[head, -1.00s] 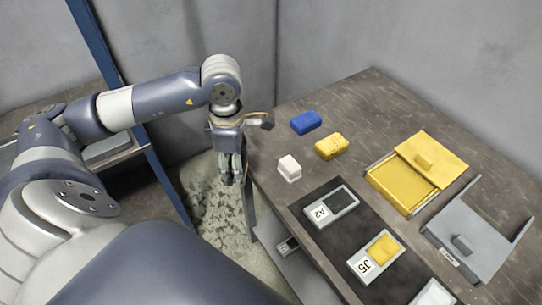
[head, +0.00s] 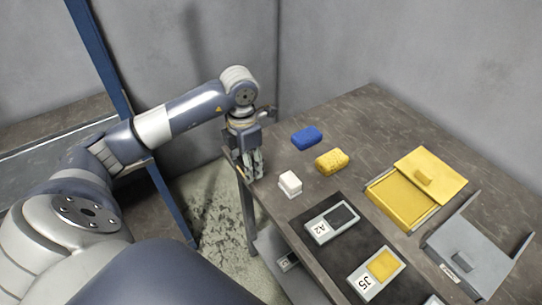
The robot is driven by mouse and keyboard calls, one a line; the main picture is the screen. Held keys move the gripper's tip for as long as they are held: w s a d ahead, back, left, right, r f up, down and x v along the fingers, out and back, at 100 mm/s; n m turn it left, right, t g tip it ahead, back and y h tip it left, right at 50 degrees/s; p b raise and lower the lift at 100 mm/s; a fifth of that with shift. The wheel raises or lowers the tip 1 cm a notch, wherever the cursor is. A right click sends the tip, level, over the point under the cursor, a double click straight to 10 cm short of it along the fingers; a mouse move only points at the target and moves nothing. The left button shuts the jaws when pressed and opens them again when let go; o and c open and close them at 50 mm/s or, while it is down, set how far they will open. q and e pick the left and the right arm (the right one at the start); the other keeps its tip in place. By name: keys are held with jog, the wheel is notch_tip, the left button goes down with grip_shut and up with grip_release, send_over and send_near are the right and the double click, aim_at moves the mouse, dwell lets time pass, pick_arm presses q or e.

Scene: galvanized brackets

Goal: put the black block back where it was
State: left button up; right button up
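I make out no loose black block. The holder marked A2 (head: 331,225) has a dark rectangle (head: 342,214) in it; I cannot tell whether that is a block or an empty recess. The holder marked J5 (head: 375,274) has a yellow piece in it. My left gripper (head: 254,177) points down at the table's left edge, left of the white block (head: 290,183). Its fingers are close together, and I see nothing clearly between them. My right gripper is not in view.
A blue block (head: 307,137) and a yellow sponge-like block (head: 332,161) lie behind the white one. A yellow box (head: 397,203) with its lid shifted back and a grey box (head: 468,256) stand at right. The table (head: 377,120) is clear at the back.

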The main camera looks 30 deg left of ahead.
pick_arm(q)
jog(key=p, duration=0.2)
send_over(271, 168)
jog(key=shift+s+f, duration=0.15)
jog(key=shift+f, duration=0.55)
notch_tip(271, 168, down, 2)
jog(key=shift+f+p, duration=0.2)
jog(key=shift+p, duration=0.45)
jog(key=shift+f, duration=0.2)
jog(key=shift+f, duration=0.25)
jog(key=o, duration=1)
jog(key=shift+o, duration=0.2)
